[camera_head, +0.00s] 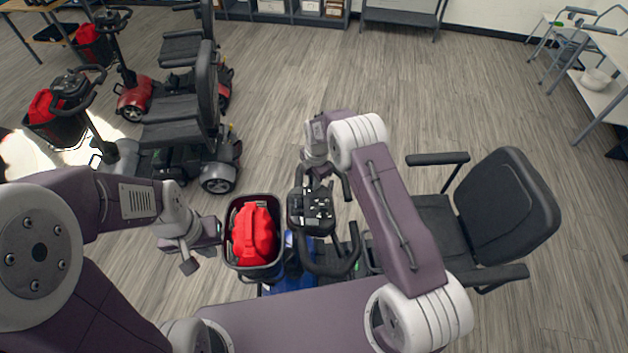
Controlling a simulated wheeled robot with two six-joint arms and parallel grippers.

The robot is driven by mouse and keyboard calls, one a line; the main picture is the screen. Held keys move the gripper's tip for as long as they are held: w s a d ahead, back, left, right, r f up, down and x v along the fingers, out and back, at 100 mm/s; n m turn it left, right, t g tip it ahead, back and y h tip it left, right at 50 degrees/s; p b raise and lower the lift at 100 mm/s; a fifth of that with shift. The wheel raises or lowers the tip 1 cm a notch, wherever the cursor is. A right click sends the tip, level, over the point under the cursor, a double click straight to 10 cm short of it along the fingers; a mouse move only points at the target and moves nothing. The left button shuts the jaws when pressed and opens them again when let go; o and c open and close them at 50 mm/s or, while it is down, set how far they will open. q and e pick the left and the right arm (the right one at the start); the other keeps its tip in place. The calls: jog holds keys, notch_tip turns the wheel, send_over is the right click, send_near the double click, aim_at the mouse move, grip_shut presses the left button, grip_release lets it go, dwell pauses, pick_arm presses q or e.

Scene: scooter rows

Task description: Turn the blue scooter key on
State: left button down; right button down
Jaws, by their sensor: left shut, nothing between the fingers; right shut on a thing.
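The blue scooter (290,278) stands right in front of me, its blue body partly hidden by my own parts. Its dark control console (311,211) faces up between black handlebars. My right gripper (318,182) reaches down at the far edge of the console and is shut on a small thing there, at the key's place. The key itself is hidden by the fingers and too small to make out, so its turn position cannot be told. My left gripper (205,246) is shut and empty, just left of the scooter's front basket (232,262).
A red bag (253,236) lies in the basket. The scooter's black seat (508,205) is at the right. Shelves and a table (606,92) line the back and right. The floor between is clear.

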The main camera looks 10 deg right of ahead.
jog(key=m+b, duration=0.2)
jog(key=shift+a+f+m, duration=0.1)
jog(key=shift+m, duration=0.2)
jog(key=m+b, duration=0.1)
jog(key=m, duration=0.1)
jog(key=shift+w+m+g, duration=0.1)
jog(key=shift+m+g, duration=0.2)
jog(key=m, duration=0.2)
jog(key=m+b, duration=0.1)
jog(key=m, duration=0.1)
jog(key=shift+r+g, duration=0.2)
jog(key=shift+g, duration=0.1)
jog(key=shift+w+r+m+b, duration=0.1)
jog(key=shift+m+b, duration=0.35)
jog(key=shift+m, duration=0.75)
jog(key=shift+w+r, duration=0.1)
jog(key=c, duration=1.6)
grip_release()
jog(key=shift+o, duration=1)
